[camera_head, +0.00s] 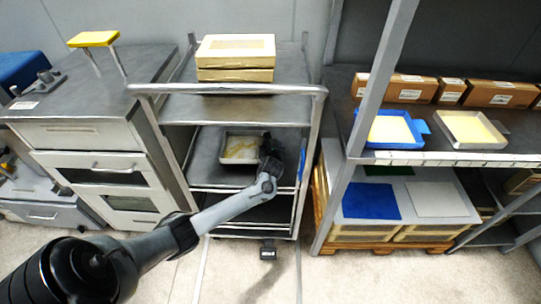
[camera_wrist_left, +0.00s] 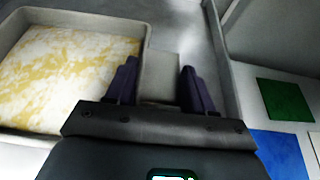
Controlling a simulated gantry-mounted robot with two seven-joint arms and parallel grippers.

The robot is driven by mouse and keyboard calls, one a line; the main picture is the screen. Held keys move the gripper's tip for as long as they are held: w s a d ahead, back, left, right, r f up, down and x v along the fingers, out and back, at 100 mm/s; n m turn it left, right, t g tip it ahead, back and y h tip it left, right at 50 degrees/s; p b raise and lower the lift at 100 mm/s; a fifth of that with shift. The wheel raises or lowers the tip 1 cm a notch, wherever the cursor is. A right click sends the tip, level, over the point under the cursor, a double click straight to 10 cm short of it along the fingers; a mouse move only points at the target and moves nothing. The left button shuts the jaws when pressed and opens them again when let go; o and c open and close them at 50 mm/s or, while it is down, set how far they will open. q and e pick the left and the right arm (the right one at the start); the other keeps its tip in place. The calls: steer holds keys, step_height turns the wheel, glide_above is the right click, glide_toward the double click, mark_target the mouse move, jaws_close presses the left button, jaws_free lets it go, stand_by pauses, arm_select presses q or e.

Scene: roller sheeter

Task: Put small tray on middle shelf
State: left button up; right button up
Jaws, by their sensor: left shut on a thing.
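The small tray (camera_head: 226,157), grey-rimmed with a mottled yellow and white sheet inside, is at the middle shelf (camera_head: 203,172) of the metal cart, under its top shelf. My left gripper (camera_head: 270,158) reaches in from the front and is at the tray's right side. In the left wrist view the tray (camera_wrist_left: 147,50) fills the left, and its grey tab (camera_wrist_left: 160,75) lies between the fingers of my left gripper (camera_wrist_left: 155,88), shut on it. I cannot tell whether the tray touches the shelf. My right gripper is out of view.
Cream boxes (camera_head: 235,57) are stacked on the cart's top shelf (camera_head: 190,107). A rack (camera_head: 365,90) to the right holds a blue tray (camera_head: 416,142), a pale tray (camera_head: 507,143) and cardboard boxes (camera_head: 408,88). A drawer cabinet (camera_head: 85,134) stands left of the cart.

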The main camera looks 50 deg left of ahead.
arm_select(q)
steer(key=shift+w+a+f, duration=0.1)
steer(key=shift+a+f, duration=0.05)
steer(key=shift+f, duration=0.15)
step_height(320, 180, down, 3)
steer(key=shift+b, duration=1)
steer(key=shift+f, duration=0.25)
steer(key=shift+r, duration=0.1)
steer(key=o, duration=1.3)
